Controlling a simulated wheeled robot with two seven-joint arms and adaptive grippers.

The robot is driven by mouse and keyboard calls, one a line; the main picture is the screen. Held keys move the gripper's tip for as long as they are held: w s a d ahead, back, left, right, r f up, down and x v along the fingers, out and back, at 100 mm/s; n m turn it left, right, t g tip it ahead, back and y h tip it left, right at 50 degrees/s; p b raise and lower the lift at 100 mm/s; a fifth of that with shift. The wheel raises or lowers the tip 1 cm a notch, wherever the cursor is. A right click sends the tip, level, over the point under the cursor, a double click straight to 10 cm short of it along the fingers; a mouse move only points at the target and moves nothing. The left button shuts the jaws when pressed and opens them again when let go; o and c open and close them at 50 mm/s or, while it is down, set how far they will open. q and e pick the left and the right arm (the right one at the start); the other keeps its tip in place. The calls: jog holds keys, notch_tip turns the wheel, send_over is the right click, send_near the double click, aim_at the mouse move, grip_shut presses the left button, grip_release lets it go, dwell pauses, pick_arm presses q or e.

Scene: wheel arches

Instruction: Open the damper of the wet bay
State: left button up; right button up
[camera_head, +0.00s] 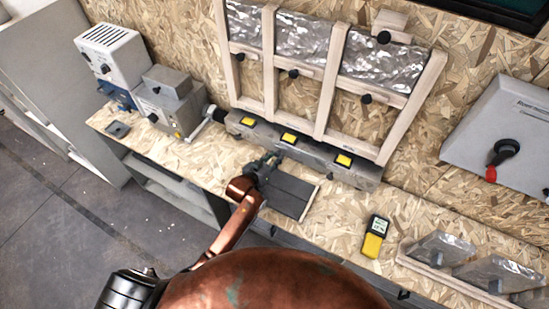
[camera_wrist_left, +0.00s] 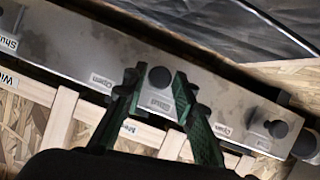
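The grey metal duct (camera_head: 315,156) runs along the foot of the wall frame and carries three yellow patches. In the left wrist view, the duct (camera_wrist_left: 70,50) has round dark knobs and small "Open" and "Shut" labels. My left gripper (camera_head: 264,166) is in front of the duct's left half. In the left wrist view its green fingers (camera_wrist_left: 161,82) are spread on either side of a dark knob (camera_wrist_left: 160,77), with narrow gaps; contact cannot be told. Another knob (camera_wrist_left: 277,128) is farther right. I cannot read which bay's label is the wet one. My right gripper is not in view.
A wooden frame (camera_head: 325,74) with three bays and foil panels stands above the duct. A dark grey plate (camera_head: 291,197) lies below my gripper. A yellow meter (camera_head: 375,237) is on the bench to the right; boxed devices (camera_head: 170,101) stand left. A grey wall box (camera_head: 505,135) has a red-tipped handle.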

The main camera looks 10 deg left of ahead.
aim_at(292, 157)
pick_arm(q)
grip_shut()
jog(key=shift+d, duration=0.1)
jog(key=d+p, duration=0.1)
jog(key=d, duration=0.1)
jog(key=s+d+p, duration=0.1)
jog(key=d, duration=0.1)
jog(key=shift+s+d+p, duration=0.1)
jog(key=shift+d+p, duration=0.25)
jog(key=shift+d+f, duration=0.1)
jog(key=shift+d, duration=0.05)
jog(key=shift+o, duration=2.2)
grip_release()
jog(key=shift+d, duration=0.1)
jog(key=shift+s, duration=0.1)
